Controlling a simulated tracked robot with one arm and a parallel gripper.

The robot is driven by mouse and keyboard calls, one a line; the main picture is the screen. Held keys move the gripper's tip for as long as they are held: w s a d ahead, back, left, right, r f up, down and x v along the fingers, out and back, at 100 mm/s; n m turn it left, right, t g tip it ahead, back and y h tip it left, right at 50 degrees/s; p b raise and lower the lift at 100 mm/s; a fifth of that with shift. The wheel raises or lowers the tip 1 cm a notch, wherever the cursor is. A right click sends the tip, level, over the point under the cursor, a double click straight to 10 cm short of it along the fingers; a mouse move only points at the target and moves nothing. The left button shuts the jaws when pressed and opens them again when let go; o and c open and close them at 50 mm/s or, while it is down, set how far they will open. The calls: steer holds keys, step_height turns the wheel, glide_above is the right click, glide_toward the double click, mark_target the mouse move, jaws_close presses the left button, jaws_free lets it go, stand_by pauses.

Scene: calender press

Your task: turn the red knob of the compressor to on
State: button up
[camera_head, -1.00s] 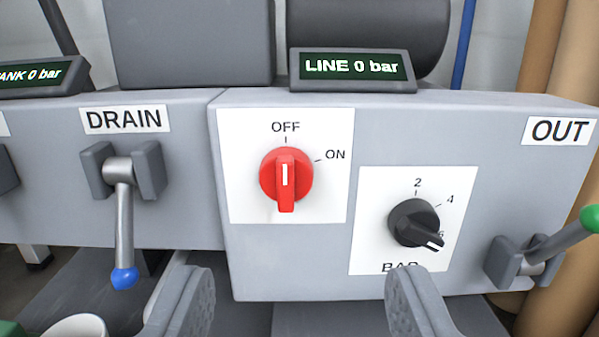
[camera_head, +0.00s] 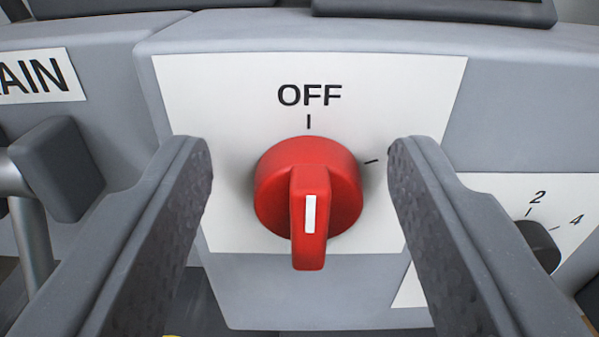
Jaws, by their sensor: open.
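The red knob (camera_head: 278,187) sits on a white plate (camera_head: 190,90) on the grey front of the compressor. Its grip bar stands upright, and the white mark on it lines up with the tick under OFF. The ON label is hidden behind my right finger; only its tick shows at the knob's upper right. My gripper (camera_head: 300,160) is open, with one finger on each side of the knob. In this view there is a gap between each finger and the knob, and I see no contact.
At the left is the DRAIN label (camera_head: 35,78) with a dark bracket (camera_head: 62,170) and grey lever below it. At the right, partly behind my right finger, is the black BAR knob (camera_head: 540,243). A dark display housing (camera_head: 435,10) crosses the top edge.

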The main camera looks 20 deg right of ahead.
steer(key=shift+s+d, duration=0.1)
steer(key=c, duration=0.9)
steer(key=shift+m, duration=0.3)
steer(key=m, duration=0.2)
steer(key=shift+d+m, duration=0.2)
steer(key=shift+m, duration=0.1)
steer(key=m, duration=0.3)
steer(key=shift+s+d+f+m, duration=0.2)
steer(key=shift+d+m, duration=0.1)
steer(key=shift+m, duration=0.1)
steer(key=m, duration=0.4)
steer(key=shift+d+f+b, duration=0.25)
steer(key=shift+f+b, duration=0.05)
steer(key=shift+s+d+f+m, duration=0.1)
steer(key=shift+f+m, duration=0.1)
steer(key=shift+m, duration=1.3)
